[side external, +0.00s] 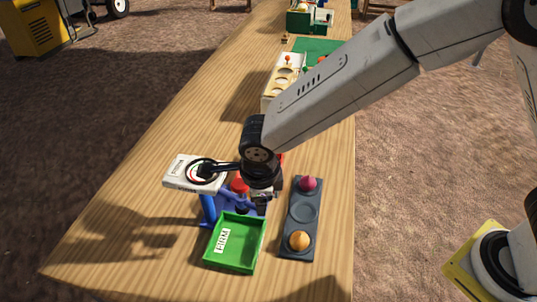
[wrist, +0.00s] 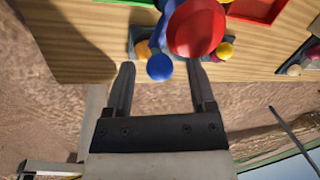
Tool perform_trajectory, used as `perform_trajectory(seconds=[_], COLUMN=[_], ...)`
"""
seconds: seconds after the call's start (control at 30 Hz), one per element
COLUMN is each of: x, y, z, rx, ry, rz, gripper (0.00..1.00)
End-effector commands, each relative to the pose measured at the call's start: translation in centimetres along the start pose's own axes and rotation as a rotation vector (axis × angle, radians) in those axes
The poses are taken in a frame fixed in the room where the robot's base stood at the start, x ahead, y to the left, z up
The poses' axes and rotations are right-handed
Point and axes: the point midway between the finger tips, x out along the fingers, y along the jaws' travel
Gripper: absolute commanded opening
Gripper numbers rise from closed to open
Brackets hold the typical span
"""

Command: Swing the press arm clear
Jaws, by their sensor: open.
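The press stands near the front of the table, with a blue post (side external: 208,209) and a white head with a round dial (side external: 181,172). A red round part (side external: 239,186) sits beside the post, and a large red disc (wrist: 195,28) shows close up in the wrist view. A blue arm with a ball knob (wrist: 159,67) reaches toward me there. My gripper (side external: 263,200) is low at the press's right side, partly hiding it. In the wrist view my gripper (wrist: 160,64) is open, its fingers on either side of the knob's line; contact cannot be told.
A green labelled tray (side external: 249,258) lies in front of the press. A cream rack (side external: 281,87) stands farther back. Bare wood lies left of the press.

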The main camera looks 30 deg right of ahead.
Motion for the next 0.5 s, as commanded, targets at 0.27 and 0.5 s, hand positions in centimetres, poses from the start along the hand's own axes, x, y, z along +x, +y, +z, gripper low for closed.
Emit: perform_trajectory(seconds=[0.27,0.5], x=[-1.4,-4.3], y=[0.0,0.0], z=[0.1,0.1], rx=[0.000,0.000], ry=[-0.002,-0.003], rz=[-0.001,-0.002], gripper=[0.71,0.71])
